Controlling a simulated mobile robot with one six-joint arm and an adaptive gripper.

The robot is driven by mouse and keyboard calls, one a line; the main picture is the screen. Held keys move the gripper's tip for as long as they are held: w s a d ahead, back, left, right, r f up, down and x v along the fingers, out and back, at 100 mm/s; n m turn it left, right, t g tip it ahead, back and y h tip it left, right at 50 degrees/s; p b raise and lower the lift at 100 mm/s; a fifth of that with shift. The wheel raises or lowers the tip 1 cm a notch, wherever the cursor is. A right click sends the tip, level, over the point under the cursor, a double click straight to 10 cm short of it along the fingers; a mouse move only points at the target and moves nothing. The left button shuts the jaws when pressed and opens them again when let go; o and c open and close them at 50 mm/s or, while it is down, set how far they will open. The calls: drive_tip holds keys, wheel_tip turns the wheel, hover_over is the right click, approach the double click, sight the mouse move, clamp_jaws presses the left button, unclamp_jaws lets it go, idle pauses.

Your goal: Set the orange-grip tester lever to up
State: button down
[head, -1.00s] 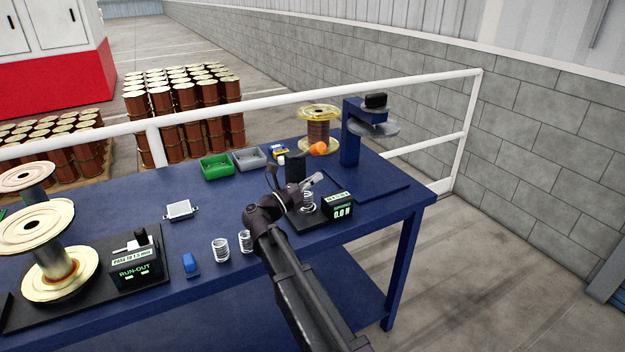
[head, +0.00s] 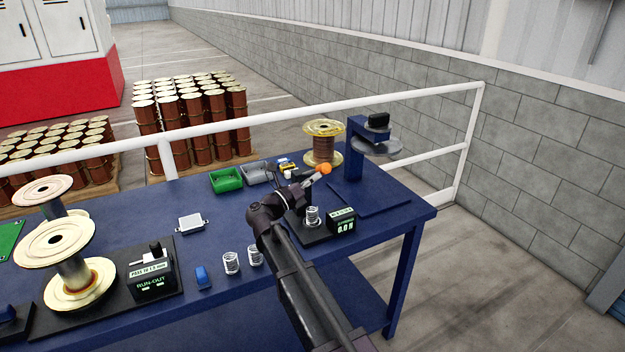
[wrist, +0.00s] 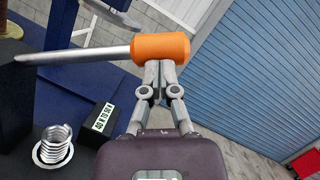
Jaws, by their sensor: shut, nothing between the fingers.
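The orange grip (wrist: 160,47) of the tester lever shows in the wrist view on the end of a silver rod (wrist: 85,54), which lies nearly level across the picture. In the head view the orange grip (head: 324,168) is just beyond my gripper's tips; the rod is mostly hidden there. My gripper (wrist: 159,68) is shut and empty, its tips at the grip's lower edge. I cannot tell whether they touch. The tester's display box (head: 342,222) reads about 0.0 N. A coil spring (wrist: 54,143) stands on the tester base beside it.
A copper spool (head: 323,143) and a blue stand (head: 355,150) are behind the tester. Green (head: 226,181) and grey (head: 256,173) bins lie to the left. Loose springs (head: 231,263) are near the front edge. A white rail (head: 400,95) runs behind the blue table.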

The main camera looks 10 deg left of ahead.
drive_tip(key=shift+w+a+r+p, duration=0.15)
drive_tip(key=shift+w+r+p, duration=0.15)
drive_tip(key=shift+r, duration=0.25)
drive_tip(key=shift+s+d+f, duration=0.1)
drive_tip(key=shift+d+f, duration=0.1)
drive_tip(key=d+f+b+v, duration=0.1)
drive_tip(key=b+v, duration=0.4)
drive_tip(key=v, duration=0.8)
drive_tip(key=shift+s+f, duration=0.25)
drive_tip(key=shift+d, duration=0.1)
drive_tip(key=b, duration=0.1)
drive_tip(key=f, duration=0.1)
drive_tip(key=d+f+b, duration=0.1)
drive_tip(key=shift+s+d+f+b, duration=0.1)
drive_tip(key=shift+s+f+b, duration=0.05)
drive_tip(key=shift+s+b, duration=0.15)
